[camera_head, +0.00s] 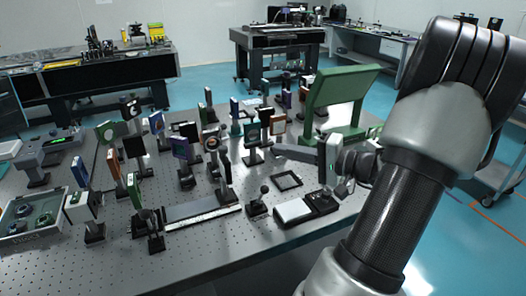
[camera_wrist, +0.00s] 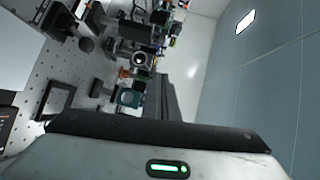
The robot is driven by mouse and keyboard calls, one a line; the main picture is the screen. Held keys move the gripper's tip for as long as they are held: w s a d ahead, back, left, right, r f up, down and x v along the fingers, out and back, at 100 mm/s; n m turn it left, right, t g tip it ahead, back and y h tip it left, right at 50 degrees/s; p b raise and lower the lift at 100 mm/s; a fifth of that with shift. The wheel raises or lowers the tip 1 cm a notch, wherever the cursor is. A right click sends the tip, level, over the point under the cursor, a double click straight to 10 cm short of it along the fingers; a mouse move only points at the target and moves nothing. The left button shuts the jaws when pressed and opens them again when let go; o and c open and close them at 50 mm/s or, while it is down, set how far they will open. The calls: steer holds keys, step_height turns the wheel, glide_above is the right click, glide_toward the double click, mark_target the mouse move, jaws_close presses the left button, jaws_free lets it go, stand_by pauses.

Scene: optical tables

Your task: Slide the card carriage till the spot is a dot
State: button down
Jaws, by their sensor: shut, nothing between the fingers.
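A rail (camera_head: 188,211) with a pale scale strip lies along the front of the optical table. Posts with upright plates stand at its left end, including a green-edged plate (camera_head: 134,190). A white card (camera_head: 78,206) stands on a post farther left, beside a tray. I cannot tell which mount is the card carriage, and I cannot make out a light spot. My gripper (camera_head: 277,150) is shut and empty above the table, right of the rail and apart from it.
Many mounted optics (camera_head: 210,142) crowd the table's middle. A large green panel (camera_head: 338,88) stands behind my gripper. A joystick (camera_head: 258,203), a black frame (camera_head: 287,181) and a white pad (camera_head: 293,210) lie near the front edge. An open tray (camera_head: 32,236) sits at left.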

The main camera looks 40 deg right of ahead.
steer(key=w+a+f, duration=0.1)
steer(key=w+a, duration=0.6)
steer(key=w, duration=0.3)
steer(key=shift+f, duration=0.4)
steer(key=shift+w+a, duration=0.1)
